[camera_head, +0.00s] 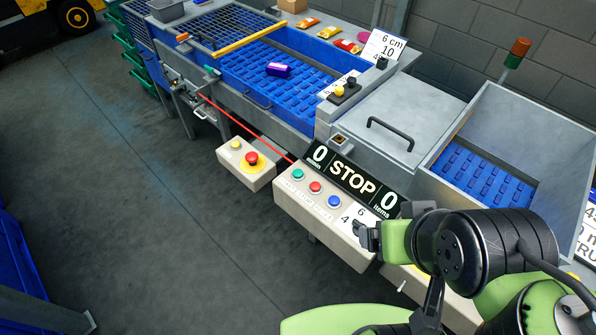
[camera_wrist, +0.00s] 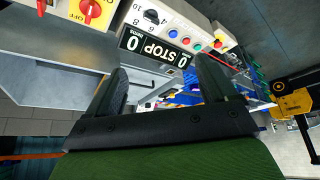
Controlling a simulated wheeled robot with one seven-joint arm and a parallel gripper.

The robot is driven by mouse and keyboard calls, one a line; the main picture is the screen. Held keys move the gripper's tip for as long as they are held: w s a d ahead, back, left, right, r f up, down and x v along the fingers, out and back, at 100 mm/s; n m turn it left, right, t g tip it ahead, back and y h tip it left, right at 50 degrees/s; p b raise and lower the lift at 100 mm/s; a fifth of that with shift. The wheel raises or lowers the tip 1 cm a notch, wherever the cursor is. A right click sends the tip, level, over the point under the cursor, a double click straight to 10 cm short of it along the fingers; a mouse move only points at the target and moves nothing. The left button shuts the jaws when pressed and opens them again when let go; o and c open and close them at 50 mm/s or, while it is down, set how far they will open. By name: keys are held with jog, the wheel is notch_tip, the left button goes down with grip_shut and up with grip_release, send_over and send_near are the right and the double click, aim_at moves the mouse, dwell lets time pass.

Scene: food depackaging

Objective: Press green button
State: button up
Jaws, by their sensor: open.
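The green button (camera_head: 298,174) is at the left end of a row on the beige control box (camera_head: 290,205), beside the red button (camera_head: 315,187) and blue button (camera_head: 333,202). In the wrist view the green button (camera_wrist: 197,47) is small, up and right of centre. My gripper (camera_head: 364,234) is at the right end of the control box in the head view, to the right of and apart from the green button. In the wrist view its two fingers (camera_wrist: 162,72) are spread apart with nothing between them. Whether it touches the box is unclear.
A black display reading "0 STOP 0" (camera_head: 352,179) stands behind the buttons. A red rod (camera_head: 240,125) runs to the control box. Behind are the blue conveyor (camera_head: 290,75) and a metal cover with a handle (camera_head: 391,134).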

grip_shut()
dwell(0.3)
dwell(1.2)
